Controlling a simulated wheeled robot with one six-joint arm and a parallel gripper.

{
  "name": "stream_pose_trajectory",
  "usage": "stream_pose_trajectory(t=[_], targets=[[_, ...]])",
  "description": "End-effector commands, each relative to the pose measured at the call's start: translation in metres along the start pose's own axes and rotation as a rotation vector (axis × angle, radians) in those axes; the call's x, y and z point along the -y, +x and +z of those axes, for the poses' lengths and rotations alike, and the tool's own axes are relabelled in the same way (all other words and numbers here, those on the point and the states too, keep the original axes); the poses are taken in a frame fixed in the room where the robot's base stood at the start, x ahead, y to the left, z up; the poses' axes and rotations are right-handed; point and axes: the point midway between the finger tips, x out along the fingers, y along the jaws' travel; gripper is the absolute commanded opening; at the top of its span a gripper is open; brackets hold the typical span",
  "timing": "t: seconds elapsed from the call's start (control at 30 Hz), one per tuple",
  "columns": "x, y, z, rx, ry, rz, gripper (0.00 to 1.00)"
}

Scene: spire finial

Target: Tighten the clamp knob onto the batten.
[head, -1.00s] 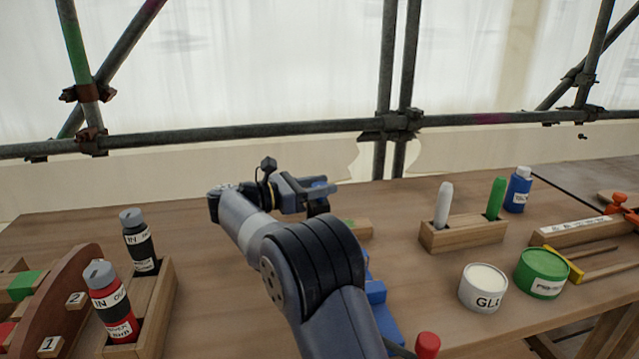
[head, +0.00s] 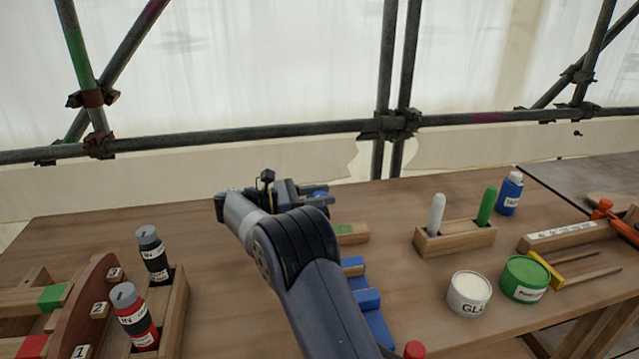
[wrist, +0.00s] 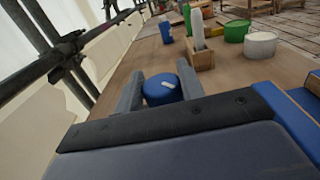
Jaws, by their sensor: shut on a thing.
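My gripper (wrist: 159,84) is shut on a round blue knob (wrist: 160,91) with a pale mark on its top, seen between the two grey fingers in the wrist view. In the head view my gripper (head: 308,193) is above the far part of the bench, and only a bit of the blue knob (head: 320,191) shows past it. What lies under the knob is hidden. A short wooden piece with a green patch (head: 351,233) lies just right of my arm; I cannot tell whether it is the batten. Blue stepped blocks (head: 366,299) lie beside my arm.
Marker holder (head: 455,239), glue tub (head: 468,295), green tub (head: 524,279) and blue bottle (head: 510,193) stand to the right. A rack with black (head: 152,255) and red (head: 135,317) bottles stands left. Scaffold pipes (head: 250,133) run behind the bench.

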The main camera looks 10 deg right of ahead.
Motion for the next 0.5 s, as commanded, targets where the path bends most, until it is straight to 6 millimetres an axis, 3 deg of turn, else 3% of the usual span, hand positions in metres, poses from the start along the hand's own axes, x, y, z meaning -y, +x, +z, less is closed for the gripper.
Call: stream_pose_trajectory(t=[0.03,0.5], targets=[[-0.0004,0.0011,0.0086,0.003,0.001,-0.009,0.14],[-0.0007,0.0012,0.0111,0.002,0.002,-0.087,0.14]])
